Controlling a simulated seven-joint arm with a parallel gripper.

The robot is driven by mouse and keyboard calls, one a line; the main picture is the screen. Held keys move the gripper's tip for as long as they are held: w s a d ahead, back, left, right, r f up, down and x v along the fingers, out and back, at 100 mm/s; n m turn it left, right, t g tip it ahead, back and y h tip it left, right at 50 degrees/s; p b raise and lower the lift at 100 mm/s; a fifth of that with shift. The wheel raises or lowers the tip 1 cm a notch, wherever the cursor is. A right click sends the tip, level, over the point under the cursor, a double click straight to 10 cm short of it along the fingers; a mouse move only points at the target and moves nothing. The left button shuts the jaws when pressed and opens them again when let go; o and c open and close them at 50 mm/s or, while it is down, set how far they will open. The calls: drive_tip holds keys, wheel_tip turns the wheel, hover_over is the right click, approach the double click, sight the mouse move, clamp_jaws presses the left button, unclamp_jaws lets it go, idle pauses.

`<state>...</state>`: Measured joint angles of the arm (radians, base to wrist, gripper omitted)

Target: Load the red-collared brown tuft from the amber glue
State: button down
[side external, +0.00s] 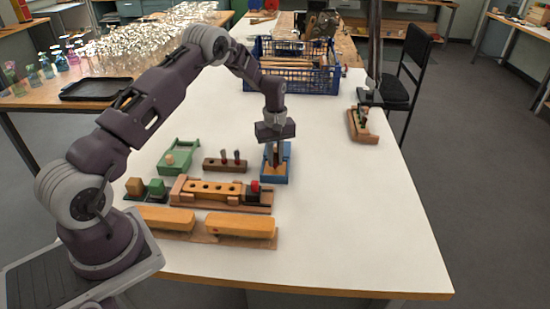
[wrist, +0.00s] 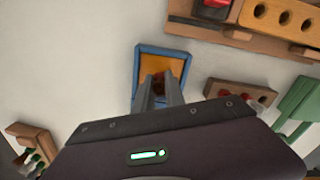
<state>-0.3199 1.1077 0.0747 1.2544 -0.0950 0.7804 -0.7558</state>
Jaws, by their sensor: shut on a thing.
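My gripper (side external: 275,158) points down over the blue tray (side external: 273,180) of amber glue (side external: 284,170). In the wrist view, the tray (wrist: 176,50) lies beyond the fingertips, with the amber glue (wrist: 155,63) inside its blue rim. My gripper (wrist: 159,92) is shut on a small reddish-brown tuft (wrist: 158,80), mostly hidden between the fingers. Its tip lies at or just above the glue; I cannot tell whether it touches. The orange block with several holes (side external: 228,187) sits in a wooden fixture left of and nearer than the tray, with a red part (side external: 255,186) at its right end.
A brown rack (side external: 224,166) with upright tufts stands left of the tray. A green fixture (side external: 179,157) is farther left. Two yellow blocks (side external: 240,225) lie at the front. A small wooden holder (side external: 362,127) is at right. A blue crate (side external: 295,78) stands behind.

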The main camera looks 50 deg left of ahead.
drive_tip(key=shift+r, duration=3.45)
